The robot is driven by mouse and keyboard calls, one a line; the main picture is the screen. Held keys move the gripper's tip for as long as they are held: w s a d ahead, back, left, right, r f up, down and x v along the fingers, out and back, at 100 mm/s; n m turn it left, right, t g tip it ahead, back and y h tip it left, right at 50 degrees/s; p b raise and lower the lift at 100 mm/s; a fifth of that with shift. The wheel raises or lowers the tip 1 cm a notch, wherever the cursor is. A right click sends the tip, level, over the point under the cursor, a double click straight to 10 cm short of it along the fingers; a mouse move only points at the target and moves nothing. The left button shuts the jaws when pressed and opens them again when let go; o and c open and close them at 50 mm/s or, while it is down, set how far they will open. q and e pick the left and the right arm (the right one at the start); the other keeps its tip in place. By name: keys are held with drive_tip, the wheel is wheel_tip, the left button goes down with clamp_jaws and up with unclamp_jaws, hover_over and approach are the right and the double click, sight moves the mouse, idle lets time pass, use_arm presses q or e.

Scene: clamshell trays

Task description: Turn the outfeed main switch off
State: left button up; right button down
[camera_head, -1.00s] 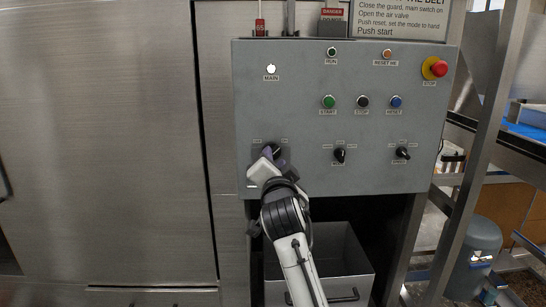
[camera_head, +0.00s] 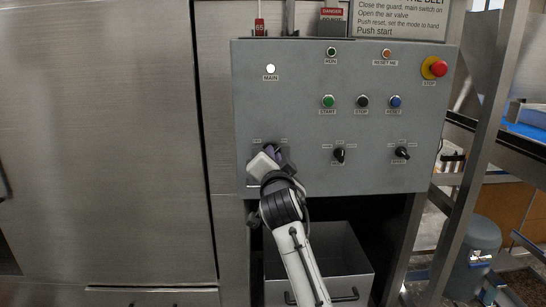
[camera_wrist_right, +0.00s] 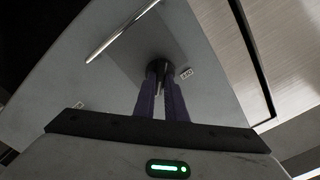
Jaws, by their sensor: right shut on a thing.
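The grey control panel (camera_head: 310,120) fills the middle of the head view. My right gripper (camera_head: 278,154) is at the lower-left rotary switch of the panel. In the right wrist view its two purple fingers (camera_wrist_right: 162,98) are shut on the black knob (camera_wrist_right: 159,70) of that switch. My gripper hides most of the knob in the head view, so its exact angle cannot be told. The MAIN lamp (camera_head: 270,69) glows white. My left gripper is not in view.
Two more black selector knobs sit to the right, one in the middle (camera_head: 339,155) and one at the right (camera_head: 402,153). Green, black and blue buttons (camera_head: 362,102) run above them. A red stop button (camera_head: 439,68) is at upper right.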

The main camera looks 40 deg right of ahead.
use_arm(q)
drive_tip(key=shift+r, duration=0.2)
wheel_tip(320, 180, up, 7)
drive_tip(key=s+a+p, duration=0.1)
drive_tip(key=p, duration=1)
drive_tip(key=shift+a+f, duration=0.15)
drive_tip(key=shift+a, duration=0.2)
use_arm(e)
drive_tip(key=shift+w+a+n, duration=0.1)
drive_tip(key=shift+a+n, duration=0.05)
drive_tip(key=shift+n, duration=4.25)
drive_tip(key=shift+a+n, duration=0.1)
drive_tip(key=shift+n, duration=4.6)
drive_tip(key=c, duration=1.8)
unclamp_jaws()
